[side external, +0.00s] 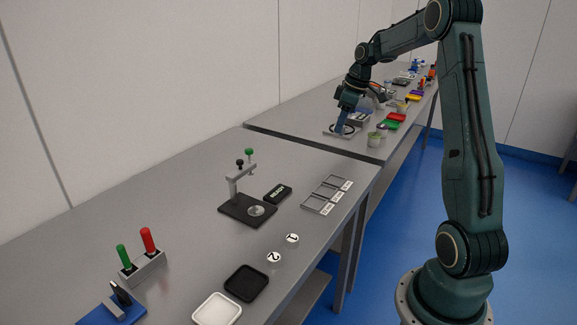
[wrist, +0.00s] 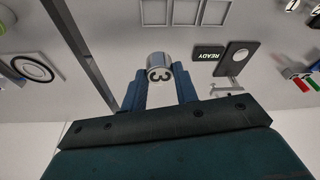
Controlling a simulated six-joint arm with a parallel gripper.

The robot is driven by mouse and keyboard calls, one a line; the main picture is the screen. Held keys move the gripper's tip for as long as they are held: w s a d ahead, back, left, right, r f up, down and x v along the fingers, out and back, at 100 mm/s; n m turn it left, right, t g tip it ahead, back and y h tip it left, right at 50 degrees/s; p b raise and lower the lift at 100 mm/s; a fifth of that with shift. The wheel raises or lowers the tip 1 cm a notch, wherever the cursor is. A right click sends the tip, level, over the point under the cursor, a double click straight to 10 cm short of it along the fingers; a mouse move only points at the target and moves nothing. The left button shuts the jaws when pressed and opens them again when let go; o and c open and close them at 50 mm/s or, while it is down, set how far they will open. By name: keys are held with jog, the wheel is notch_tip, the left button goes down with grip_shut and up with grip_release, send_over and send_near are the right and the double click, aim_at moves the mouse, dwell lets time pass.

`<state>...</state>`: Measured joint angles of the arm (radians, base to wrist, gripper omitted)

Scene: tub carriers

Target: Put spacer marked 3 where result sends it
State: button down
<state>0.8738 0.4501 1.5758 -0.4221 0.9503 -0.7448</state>
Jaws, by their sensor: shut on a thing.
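My gripper (wrist: 160,88) is shut on the round spacer marked 3 (wrist: 159,66), its numbered face toward the wrist camera. In the side view my gripper (side external: 342,124) is over the far table, close to a plate with a black ring; the spacer cannot be made out there. The gauge stand (side external: 247,209) with a round pad stands on the near table, and its display (side external: 277,194) reads READY. Three grey compartments (side external: 315,203) with white labels lie right of it; the labels are too small to read. They look empty in the wrist view (wrist: 183,10).
Spacers 1 (side external: 292,238) and 2 (side external: 274,257) lie near the front edge. A black tray (side external: 247,283), a white tray (side external: 217,310) and a holder with green and red handles (side external: 143,265) are nearer. The far table holds the ringed plate (side external: 330,134) and several coloured items. A gap separates the tables.

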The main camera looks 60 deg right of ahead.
notch_tip(320, 180, down, 12)
jog(key=shift+f, duration=0.25)
jog(key=shift+f, duration=0.1)
jog(key=shift+f, duration=2.05)
jog(key=shift+f, duration=0.15)
jog(key=c, duration=1.1)
grip_release()
jog(key=shift+v, duration=6.15)
